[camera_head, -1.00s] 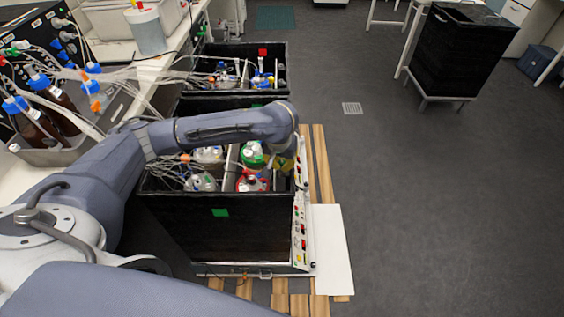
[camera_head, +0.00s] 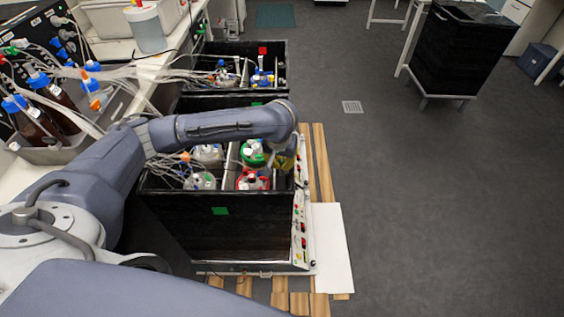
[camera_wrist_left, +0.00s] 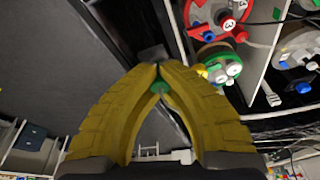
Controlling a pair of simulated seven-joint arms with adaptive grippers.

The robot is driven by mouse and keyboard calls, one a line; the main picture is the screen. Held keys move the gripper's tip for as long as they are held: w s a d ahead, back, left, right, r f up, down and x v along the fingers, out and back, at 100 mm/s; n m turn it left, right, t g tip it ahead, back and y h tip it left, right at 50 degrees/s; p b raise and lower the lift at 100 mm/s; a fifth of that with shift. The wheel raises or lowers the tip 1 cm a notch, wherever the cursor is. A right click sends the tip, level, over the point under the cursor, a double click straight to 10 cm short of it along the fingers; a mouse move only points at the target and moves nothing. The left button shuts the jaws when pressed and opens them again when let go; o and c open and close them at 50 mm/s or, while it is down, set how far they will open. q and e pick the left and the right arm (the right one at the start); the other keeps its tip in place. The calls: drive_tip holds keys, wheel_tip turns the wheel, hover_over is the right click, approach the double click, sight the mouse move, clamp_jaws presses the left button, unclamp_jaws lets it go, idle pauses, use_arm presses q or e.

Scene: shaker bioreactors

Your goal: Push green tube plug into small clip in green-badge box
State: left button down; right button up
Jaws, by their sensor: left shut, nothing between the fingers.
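The green-badge box is the black box (camera_head: 180,228) at the front, with a green square (camera_head: 220,211) on its near wall. My left gripper (camera_head: 284,166) is over its right side, partly hidden by my arm. In the left wrist view its yellow fingers (camera_wrist_left: 158,70) are closed together at the tips. A small green piece, seemingly the tube plug (camera_wrist_left: 160,88), shows in the gap just below the tips; nothing is gripped. A dark block (camera_wrist_left: 152,54) sits just beyond the tips; I cannot tell whether it is the small clip. My right gripper is out of view.
Inside the box are flasks with green (camera_head: 252,152) and red (camera_head: 252,181) lids, with tubing on the left. A second black box (camera_head: 276,52) with a red badge stands behind. A bench with bottles (camera_head: 35,118) is at left.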

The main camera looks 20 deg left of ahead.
use_arm(q)
drive_tip(key=shift+f, duration=0.45)
idle(0.6)
drive_tip(key=c, duration=1.5)
unclamp_jaws()
drive_tip(key=shift+s+r, duration=0.1)
drive_tip(key=v, duration=1.1)
drive_tip(key=shift+r, duration=0.4)
